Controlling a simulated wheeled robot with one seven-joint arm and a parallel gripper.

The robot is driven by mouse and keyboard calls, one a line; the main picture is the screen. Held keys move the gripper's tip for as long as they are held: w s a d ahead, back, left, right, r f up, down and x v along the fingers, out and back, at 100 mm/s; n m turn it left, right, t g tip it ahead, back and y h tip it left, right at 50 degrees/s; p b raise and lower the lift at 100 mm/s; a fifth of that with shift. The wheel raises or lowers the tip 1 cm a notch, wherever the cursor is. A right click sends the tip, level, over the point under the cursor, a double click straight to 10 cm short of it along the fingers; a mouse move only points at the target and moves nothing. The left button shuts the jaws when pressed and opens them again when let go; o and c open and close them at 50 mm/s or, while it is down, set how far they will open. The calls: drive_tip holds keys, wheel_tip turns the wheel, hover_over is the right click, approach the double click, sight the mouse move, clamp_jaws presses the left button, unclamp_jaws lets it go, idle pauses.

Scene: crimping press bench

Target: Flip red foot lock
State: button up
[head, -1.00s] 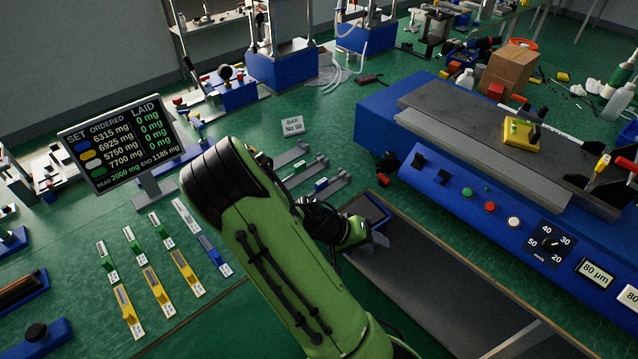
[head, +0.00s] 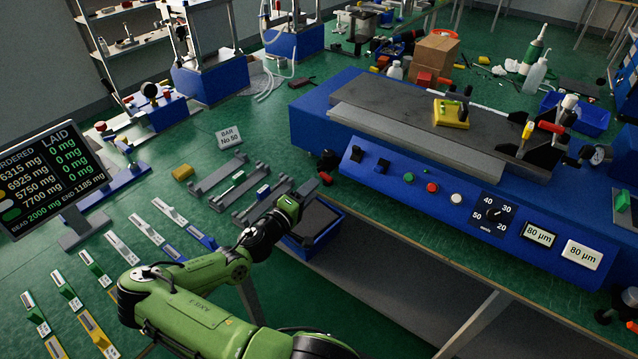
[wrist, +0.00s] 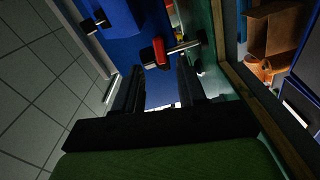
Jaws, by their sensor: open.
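The red foot lock (wrist: 160,52) is a small red lever on a metal pin at the blue machine's side. In the wrist view it lies just ahead of my gripper (wrist: 161,72), between the lines of the two dark fingers. The fingers are open with a gap between them, and nothing is held. I cannot tell whether they touch the lever. In the head view the red lock (head: 326,179) shows small at the machine's left end, close to the tip of my gripper (head: 308,187).
The long blue machine (head: 350,181) fills the right, with knobs and buttons on its front. A blue-rimmed bin (head: 336,226) sits just below my gripper. A screen (head: 45,178) is at far left.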

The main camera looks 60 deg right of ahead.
sight(324, 178)
drive_tip(key=d, duration=0.5)
drive_tip(key=shift+s, duration=0.4)
drive_tip(key=shift+c, duration=0.3)
clamp_jaws()
